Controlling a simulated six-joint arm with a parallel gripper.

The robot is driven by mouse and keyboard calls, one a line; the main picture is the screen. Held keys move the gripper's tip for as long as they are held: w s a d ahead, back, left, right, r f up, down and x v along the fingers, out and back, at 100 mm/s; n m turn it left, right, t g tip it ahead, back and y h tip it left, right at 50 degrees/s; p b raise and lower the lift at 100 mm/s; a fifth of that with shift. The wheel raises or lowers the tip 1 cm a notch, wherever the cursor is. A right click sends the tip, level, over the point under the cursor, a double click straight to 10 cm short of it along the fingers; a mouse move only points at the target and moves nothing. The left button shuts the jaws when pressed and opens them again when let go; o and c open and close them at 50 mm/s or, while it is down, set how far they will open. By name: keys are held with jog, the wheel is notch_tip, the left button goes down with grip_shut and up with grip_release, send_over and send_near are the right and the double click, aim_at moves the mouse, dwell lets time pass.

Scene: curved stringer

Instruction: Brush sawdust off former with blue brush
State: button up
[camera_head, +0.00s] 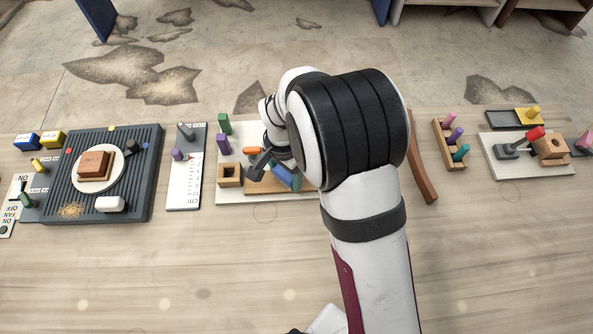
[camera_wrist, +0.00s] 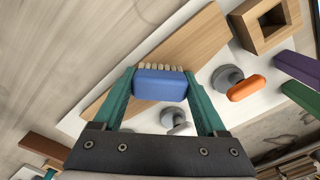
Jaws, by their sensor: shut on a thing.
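My gripper (camera_wrist: 160,78) has its teal fingers shut on the blue brush (camera_wrist: 160,87), one finger at each end. The brush's pale bristles point away from the wrist, over a flat light-wood piece (camera_wrist: 185,47) on a white board (camera_wrist: 205,70). I cannot tell whether the bristles touch the wood, or whether this piece is the former. No sawdust shows clearly on it. In the head view the blue brush (camera_head: 285,177) is partly hidden by my arm, above the wood piece (camera_head: 262,187).
A square wooden block with a hole (camera_wrist: 268,22), an orange-handled piece (camera_wrist: 246,88), a grey knob (camera_wrist: 176,121) and purple (camera_wrist: 298,68) and green (camera_wrist: 303,96) blocks stand close by. Sawdust (camera_head: 71,210) lies on a dark ribbed tray (camera_head: 130,180) at left. The front table is clear.

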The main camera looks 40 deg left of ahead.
aim_at(269, 181)
jog(key=shift+s+a, duration=1.35)
jog(key=shift+s, duration=0.05)
jog(key=shift+w+d, duration=4.9)
notch_tip(269, 181, up, 8)
jog(key=shift+r, duration=0.2)
jog(key=w+d+r, duration=0.2)
jog(key=d+r, duration=0.4)
jog(key=d, duration=0.3)
jog(key=w+d+r, duration=0.2)
jog(key=d+r, duration=0.3)
jog(key=d, duration=0.5)
jog(key=w+d+r, duration=0.2)
jog(key=d+r, duration=0.4)
jog(key=d, duration=0.3)
jog(key=shift+d+r, duration=0.35)
